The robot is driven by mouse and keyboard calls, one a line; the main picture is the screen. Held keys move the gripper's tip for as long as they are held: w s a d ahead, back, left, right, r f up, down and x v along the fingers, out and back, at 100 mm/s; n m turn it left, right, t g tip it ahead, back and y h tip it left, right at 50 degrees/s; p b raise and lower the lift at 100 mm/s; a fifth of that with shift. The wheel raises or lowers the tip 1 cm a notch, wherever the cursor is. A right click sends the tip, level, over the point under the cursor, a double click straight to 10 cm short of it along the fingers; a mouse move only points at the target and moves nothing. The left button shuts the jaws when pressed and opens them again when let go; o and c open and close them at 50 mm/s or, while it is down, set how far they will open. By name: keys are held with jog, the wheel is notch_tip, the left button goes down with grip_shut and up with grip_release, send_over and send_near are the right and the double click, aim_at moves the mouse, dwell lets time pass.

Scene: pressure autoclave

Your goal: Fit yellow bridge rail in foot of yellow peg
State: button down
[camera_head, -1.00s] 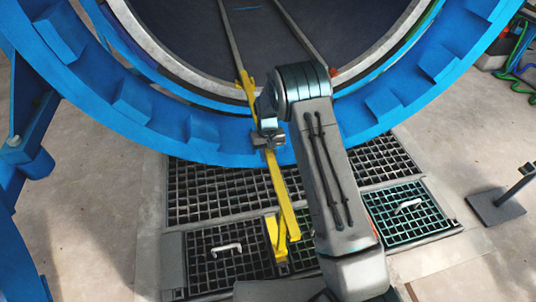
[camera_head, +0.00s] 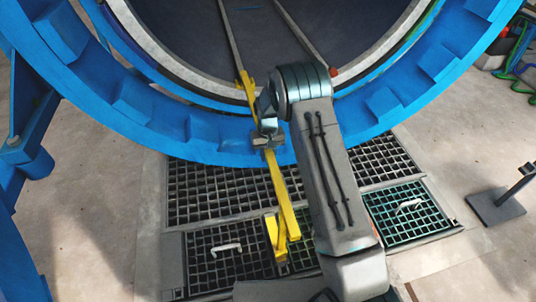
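The yellow bridge rail (camera_head: 283,200) runs from the mouth of the blue autoclave down over the floor grating. My gripper (camera_head: 267,142) is at the rail's middle, just in front of the blue ring, and appears closed around it; the fingers are small and partly hidden by my wrist. The rail's upper end (camera_head: 246,84) lies at the autoclave's inner rim, near the end of the left inner track. At the near end a yellow upright piece (camera_head: 272,236) stands beside the rail; I cannot tell whether it is the peg or part of the rail. The peg's foot is not clearly visible.
The blue autoclave ring (camera_head: 215,140) with its lugs spans the top. Two inner tracks (camera_head: 232,45) run into the dark chamber. Floor grates (camera_head: 215,255) with white handles lie below. A dark stand (camera_head: 497,205) is at right. Bare concrete lies on both sides.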

jog(key=shift+f+b, duration=0.55)
jog(key=shift+f, duration=0.35)
jog(key=shift+r, duration=0.2)
jog(key=shift+r+p, duration=0.35)
dwell(0.4)
jog(key=shift+s, duration=0.1)
dwell(1.3)
jog(key=shift+f+b, duration=0.9)
jog(key=shift+f, duration=0.6)
jog(key=c, duration=1)
grip_release()
jog(key=shift+c, duration=0.2)
